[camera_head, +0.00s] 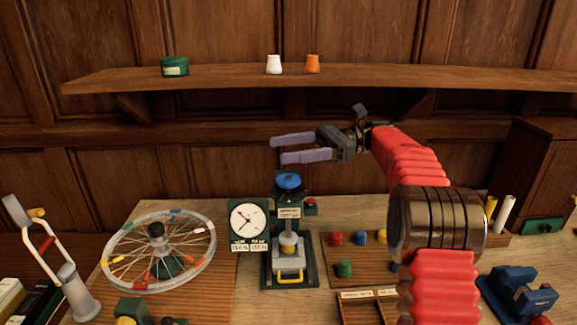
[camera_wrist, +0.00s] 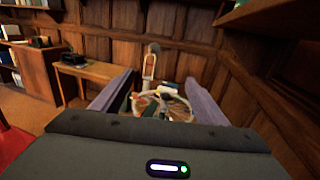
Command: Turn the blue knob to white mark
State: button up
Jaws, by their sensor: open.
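The blue knob (camera_head: 288,181) sits on top of a dark green stand that holds a small device with a yellow handle, in the middle of the bench. I cannot make out a white mark on or around the knob at this size. My gripper (camera_head: 279,149) is open and empty, its two purple fingers pointing left, above and apart from the knob. In the wrist view my gripper's fingers (camera_wrist: 158,92) are spread wide with nothing between them. The knob cannot be made out in that view.
A white-faced dial (camera_head: 247,219) stands just left of the knob. A spoked wheel (camera_head: 122,229) with coloured bands lies further left. Coloured pegs on a board (camera_head: 336,239) and a blue vise (camera_head: 518,291) are to the right. A wooden shelf (camera_head: 220,78) runs above.

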jog(key=shift+r, duration=0.85)
